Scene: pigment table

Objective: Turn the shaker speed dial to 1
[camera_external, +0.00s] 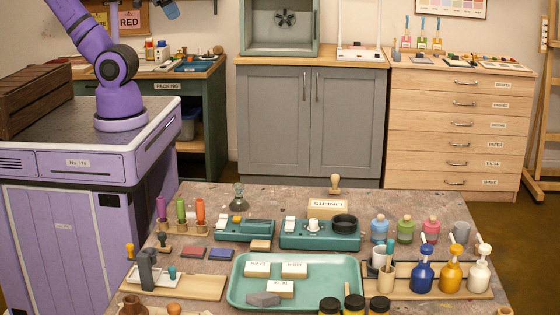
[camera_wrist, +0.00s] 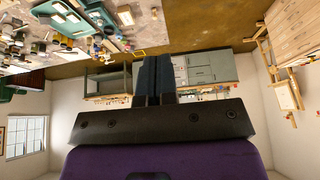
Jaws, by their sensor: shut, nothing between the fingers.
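Two teal devices stand at the back of the table in the external view. The right one (camera_external: 345,243) has a white knob (camera_external: 313,225), a white switch (camera_external: 289,224) and a black round holder (camera_external: 345,222). The left one (camera_external: 228,231) has a small white part on top. I cannot tell for certain which is the shaker, and the dial's setting is too small to read. My gripper (camera_wrist: 153,60) is shut and empty in the wrist view, its dark fingers together, pointing into the room away from the table. My arm rises out of the external view at the upper left.
A teal tray (camera_external: 240,293) with white blocks lies in front of the devices. A box labelled LINERS (camera_external: 328,208) stands behind the right one. Coloured jars (camera_external: 405,231) and pump bottles (camera_external: 422,272) stand to the right.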

